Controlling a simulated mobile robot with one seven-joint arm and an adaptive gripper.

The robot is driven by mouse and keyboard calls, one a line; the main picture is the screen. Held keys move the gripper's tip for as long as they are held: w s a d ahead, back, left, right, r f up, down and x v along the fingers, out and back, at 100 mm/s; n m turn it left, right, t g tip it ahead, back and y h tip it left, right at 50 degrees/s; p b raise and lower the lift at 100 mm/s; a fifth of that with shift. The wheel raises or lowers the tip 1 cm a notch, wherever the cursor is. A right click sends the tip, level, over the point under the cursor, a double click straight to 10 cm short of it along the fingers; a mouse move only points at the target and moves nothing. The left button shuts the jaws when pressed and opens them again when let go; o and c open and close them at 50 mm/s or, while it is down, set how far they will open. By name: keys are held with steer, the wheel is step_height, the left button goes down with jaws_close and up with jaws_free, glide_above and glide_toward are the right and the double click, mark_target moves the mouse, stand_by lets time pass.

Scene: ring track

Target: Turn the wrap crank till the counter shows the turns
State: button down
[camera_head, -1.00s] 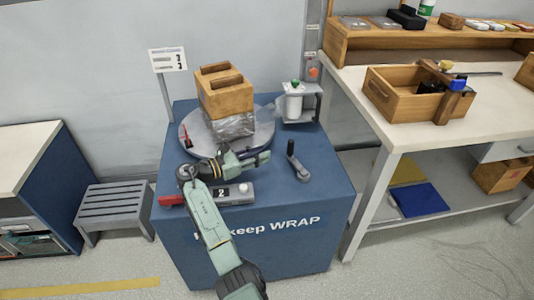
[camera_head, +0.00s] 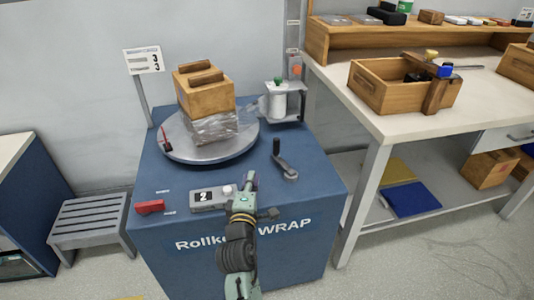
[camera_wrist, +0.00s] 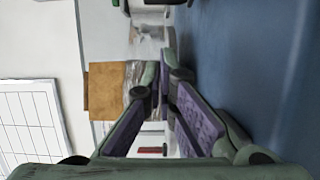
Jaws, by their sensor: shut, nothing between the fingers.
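The wrap crank (camera_head: 284,164) stands on the blue machine's top at the right; its dark grip is upright and its grey arm points toward the front right. The counter (camera_head: 203,197) near the front edge reads 2, with a white button (camera_head: 227,190) beside it. My gripper (camera_head: 250,178) is shut and empty, just right of the counter and in front of the crank, apart from it. In the wrist view its purple-padded fingers (camera_wrist: 170,82) show. A wooden crate (camera_head: 203,92), its lower part in clear film, sits on the grey turntable (camera_head: 180,152).
A sign (camera_head: 144,60) at the back left shows figures that look like 3. A red piece (camera_head: 149,207) lies at the front left. A workbench (camera_head: 400,123) with a wooden box (camera_head: 385,90) is at the right.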

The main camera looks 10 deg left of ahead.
steer(key=shift+w+d+r, duration=0.15)
steer(key=shift+d, duration=0.05)
steer(key=w, duration=0.3)
steer(key=w+p, duration=0.1)
steer(key=w, duration=0.2)
steer(key=w+p, duration=0.1)
steer(key=w, duration=0.2)
steer(key=shift+w+a+r, duration=0.1)
steer(key=shift+a, duration=0.25)
steer(key=shift+w+d+p, duration=0.5)
steer(key=shift+w+d, duration=0.3)
steer(key=shift+w, duration=0.2)
steer(key=shift+w+d, duration=0.45)
steer(key=shift+w, duration=0.15)
